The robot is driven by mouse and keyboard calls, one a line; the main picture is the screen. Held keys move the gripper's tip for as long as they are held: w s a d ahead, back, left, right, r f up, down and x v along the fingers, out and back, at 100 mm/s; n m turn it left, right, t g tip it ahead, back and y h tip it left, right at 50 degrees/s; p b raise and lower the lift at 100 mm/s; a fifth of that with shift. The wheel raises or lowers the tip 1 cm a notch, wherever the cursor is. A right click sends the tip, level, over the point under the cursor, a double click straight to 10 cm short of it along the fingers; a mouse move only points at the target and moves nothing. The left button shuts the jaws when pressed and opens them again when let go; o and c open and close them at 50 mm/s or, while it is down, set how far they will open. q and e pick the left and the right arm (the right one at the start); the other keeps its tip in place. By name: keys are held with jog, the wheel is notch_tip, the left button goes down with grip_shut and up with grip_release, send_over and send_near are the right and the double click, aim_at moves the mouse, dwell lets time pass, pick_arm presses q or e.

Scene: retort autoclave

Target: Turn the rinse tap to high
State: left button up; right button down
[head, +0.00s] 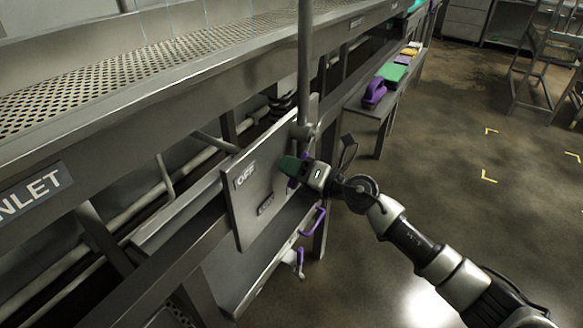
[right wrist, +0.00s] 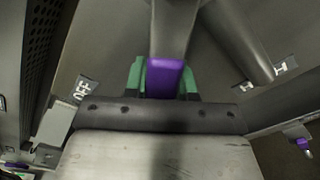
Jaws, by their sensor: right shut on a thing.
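The rinse tap is on a grey panel (head: 270,178) below the perforated steel bench, with an OFF label (head: 245,174) at its upper left. A second label (head: 266,204) sits lower on the panel, too small to read. My right gripper (head: 292,165) is at the panel's right side, with green fingertips. In the right wrist view, the green fingers stand either side of a purple tap handle (right wrist: 165,80) and are shut on it. The OFF label (right wrist: 85,89) is left of the handle there, and another label (right wrist: 281,69) is at the right. My left gripper is not seen.
A vertical pipe (head: 304,70) rises just above my right gripper. Below are purple handles (head: 313,222) on a lower panel. A side bench at the back holds a purple object (head: 374,92) and a green block (head: 391,72).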

jog(key=c, duration=0.9)
grip_release()
jog(key=shift+b+v, duration=0.65)
jog(key=shift+v, duration=4.8)
